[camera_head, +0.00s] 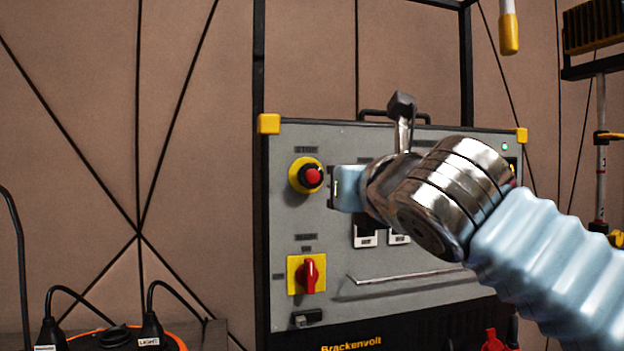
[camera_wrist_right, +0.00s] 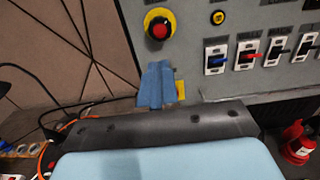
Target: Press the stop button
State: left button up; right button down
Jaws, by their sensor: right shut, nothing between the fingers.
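The stop button is a round red cap (camera_head: 313,176) on a black neck with a yellow collar, at the upper left of a grey control panel (camera_head: 345,240). A label above it seems to read STOP. It also shows in the right wrist view (camera_wrist_right: 160,29), above the fingertips. My right gripper (camera_head: 340,188) has light blue fingers and is just right of the button in the head view. In the right wrist view its fingers (camera_wrist_right: 157,68) are shut together and empty, below the button with a visible gap. My left gripper is not in view.
A red rotary switch (camera_head: 309,276) on a yellow plate sits below the button. Several rocker switches (camera_wrist_right: 247,54) and a bar handle (camera_head: 410,276) are to the right. Black plugs (camera_head: 150,330) and an orange cable reel lie lower left. The wall left of the panel is clear.

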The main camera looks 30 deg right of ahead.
aim_at(312, 178)
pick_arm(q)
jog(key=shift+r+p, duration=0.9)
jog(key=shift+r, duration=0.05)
pick_arm(e)
jog(key=x, duration=1.4)
jog(key=shift+a, duration=0.1)
